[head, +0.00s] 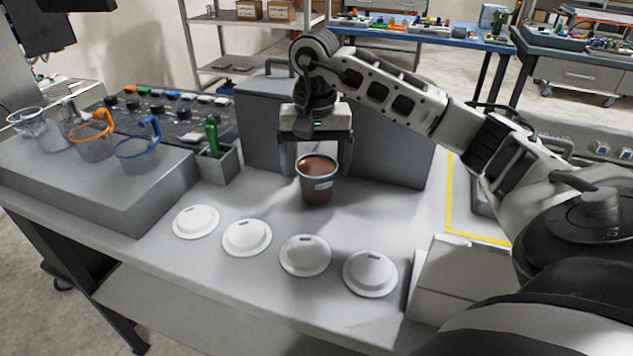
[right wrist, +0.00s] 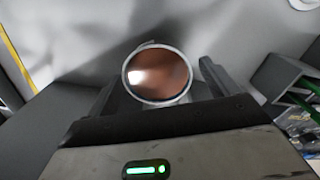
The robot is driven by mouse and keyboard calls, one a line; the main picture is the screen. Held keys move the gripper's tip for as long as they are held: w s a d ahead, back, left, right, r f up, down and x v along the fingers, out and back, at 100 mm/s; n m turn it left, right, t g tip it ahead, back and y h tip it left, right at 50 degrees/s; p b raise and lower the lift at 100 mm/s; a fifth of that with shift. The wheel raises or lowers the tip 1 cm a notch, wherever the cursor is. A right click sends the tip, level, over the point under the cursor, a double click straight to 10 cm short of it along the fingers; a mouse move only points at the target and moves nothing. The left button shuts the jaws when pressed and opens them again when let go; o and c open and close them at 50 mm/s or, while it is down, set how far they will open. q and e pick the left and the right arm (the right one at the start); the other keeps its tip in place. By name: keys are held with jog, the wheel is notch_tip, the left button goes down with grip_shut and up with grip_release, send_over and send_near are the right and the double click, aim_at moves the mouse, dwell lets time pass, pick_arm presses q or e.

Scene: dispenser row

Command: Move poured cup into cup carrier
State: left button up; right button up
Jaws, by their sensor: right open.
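A cup (head: 318,188) filled with brown liquid stands upright on the grey table. My right gripper (head: 317,168) is above and around it, pointing down, with one finger on each side of the cup. In the right wrist view, the cup (right wrist: 158,76) shows from above, its round rim between the two open fingers of the right gripper (right wrist: 157,80). Gaps show beside the rim, so the fingers look apart from it. I cannot make out a cup carrier for certain; a grey object (head: 481,196) inside the yellow-marked area is mostly hidden by my right arm. My left gripper is not in view.
Several white lids (head: 305,255) lie in a row in front of the cup. A large grey box (head: 262,125) stands close behind it. A holder (head: 218,168) with a green-handled tool and a platform (head: 110,185) with clear jugs are at left. A pale box (head: 455,280) stands at right.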

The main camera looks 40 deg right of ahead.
jog(key=f, duration=0.4)
jog(key=shift+s, duration=0.2)
jog(key=c, duration=1.2)
jog(key=shift+c, duration=0.5)
jog(key=shift+r, duration=0.1)
